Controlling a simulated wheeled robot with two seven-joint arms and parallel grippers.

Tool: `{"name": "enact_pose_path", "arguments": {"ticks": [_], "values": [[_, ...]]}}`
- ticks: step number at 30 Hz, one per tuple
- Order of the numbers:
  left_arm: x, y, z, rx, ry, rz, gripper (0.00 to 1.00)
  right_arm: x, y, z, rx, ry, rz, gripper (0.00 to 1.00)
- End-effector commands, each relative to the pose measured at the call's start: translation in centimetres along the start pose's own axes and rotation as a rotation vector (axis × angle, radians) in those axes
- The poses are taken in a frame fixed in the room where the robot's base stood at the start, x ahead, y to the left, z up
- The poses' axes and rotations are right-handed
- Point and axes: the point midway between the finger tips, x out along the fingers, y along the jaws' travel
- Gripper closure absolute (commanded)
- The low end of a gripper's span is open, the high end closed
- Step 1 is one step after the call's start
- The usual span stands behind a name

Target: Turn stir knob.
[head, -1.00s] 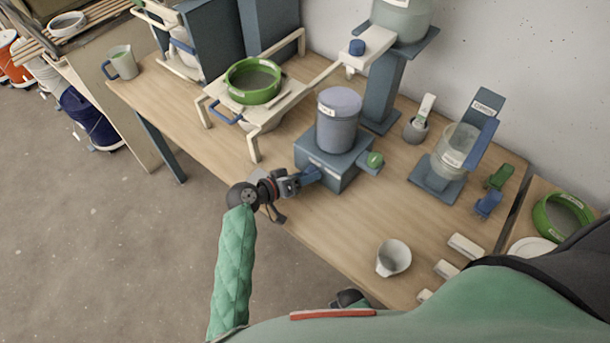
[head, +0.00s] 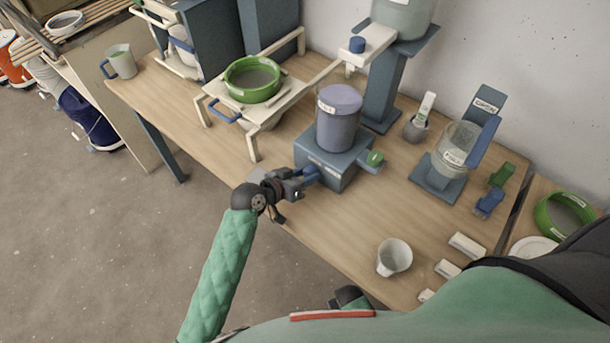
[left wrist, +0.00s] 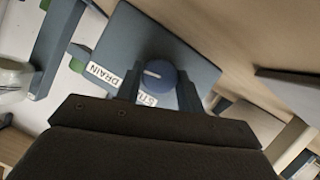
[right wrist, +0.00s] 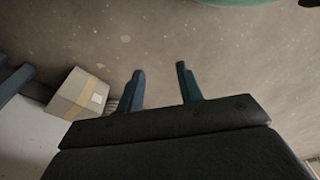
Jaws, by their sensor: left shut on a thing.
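The stir knob (left wrist: 158,76) is a round blue knob with a white pointer line, on the front of the grey-blue base (head: 338,160) under a lidded bucket (head: 338,118). In the left wrist view, a DRAIN label (left wrist: 103,75) and a partly hidden label starting "STI" (left wrist: 146,98) lie by the knob. My left gripper (head: 302,180) is shut on the knob; its fingers sit on either side of it. My right gripper (right wrist: 163,78) is open and empty over the floor.
A green knob (head: 375,158) sticks out on the base's right side. A green-ringed sieve (head: 252,80) on a cream stand is to the left. A white cup (head: 394,257) stands at the front. The table between cup and base is clear.

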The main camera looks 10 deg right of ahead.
Motion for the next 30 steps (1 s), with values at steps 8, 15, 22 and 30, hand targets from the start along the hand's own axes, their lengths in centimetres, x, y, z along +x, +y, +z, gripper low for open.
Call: {"name": "enact_pose_path", "arguments": {"ticks": [8,15,22,30], "values": [[-0.1,0.1,-0.1,0.155,-0.005,-0.067,0.85,0.9,0.0,0.6,0.000,0.004,0.001,0.64],[0.0,0.2,-0.1,0.221,-0.006,-0.097,0.85,1.9,0.3,1.3,-0.003,0.003,0.005,0.64],[0.0,0.2,-0.1,0.237,-0.005,-0.105,0.85,2.0,0.9,1.0,-0.007,0.007,0.012,0.64],[0.0,0.2,-0.1,0.236,-0.005,-0.104,0.61,1.9,1.1,0.1,-0.008,0.016,0.014,0.64]]}}
